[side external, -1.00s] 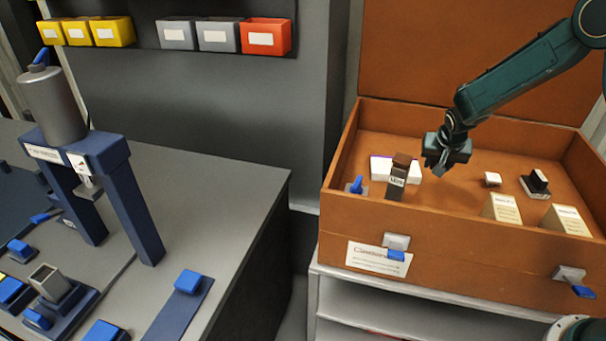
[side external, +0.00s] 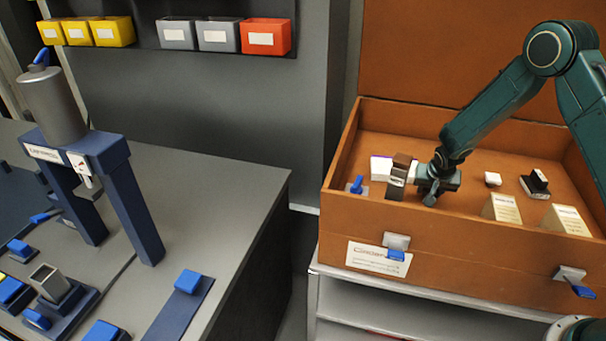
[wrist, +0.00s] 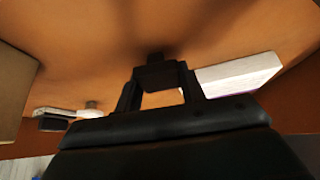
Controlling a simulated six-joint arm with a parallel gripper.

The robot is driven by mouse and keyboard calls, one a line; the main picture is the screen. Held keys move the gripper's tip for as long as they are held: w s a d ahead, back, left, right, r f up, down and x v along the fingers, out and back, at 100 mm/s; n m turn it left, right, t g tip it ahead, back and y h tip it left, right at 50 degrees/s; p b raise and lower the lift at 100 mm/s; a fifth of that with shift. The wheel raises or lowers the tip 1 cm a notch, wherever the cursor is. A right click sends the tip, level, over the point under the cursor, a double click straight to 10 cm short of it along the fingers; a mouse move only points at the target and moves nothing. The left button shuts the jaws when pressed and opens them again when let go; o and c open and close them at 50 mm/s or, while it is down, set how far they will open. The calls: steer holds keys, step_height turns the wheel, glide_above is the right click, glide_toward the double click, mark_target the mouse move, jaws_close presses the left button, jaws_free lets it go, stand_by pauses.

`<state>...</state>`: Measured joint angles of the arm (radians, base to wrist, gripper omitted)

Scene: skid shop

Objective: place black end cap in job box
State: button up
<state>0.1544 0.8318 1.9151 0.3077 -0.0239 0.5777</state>
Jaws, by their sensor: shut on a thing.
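The job box (side external: 345,215) is a large orange-brown chest with its lid standing open at the back. My gripper (side external: 432,196) is low inside it, right of a tall dark grey block with a brown top (side external: 399,177). In the wrist view the fingers of my gripper (wrist: 158,80) are shut on a small dark piece (wrist: 155,72), which looks like the black end cap, just above or touching the box floor. In the side view the piece cannot be told from the dark fingers.
A white box (side external: 381,168), also in the wrist view (wrist: 238,74), lies close to my gripper. A small white block (side external: 493,179), a black-and-white part (side external: 535,184) and two cream cartons (side external: 502,209) stand to the right. The front wall carries latches (side external: 396,241).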

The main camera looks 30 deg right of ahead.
steer(key=shift+f, duration=0.45)
steer(key=shift+f, duration=0.1)
steer(key=o, duration=0.9)
steer(key=shift+o, duration=0.2)
steer(key=v, duration=1.2)
steer(key=shift+a, duration=0.1)
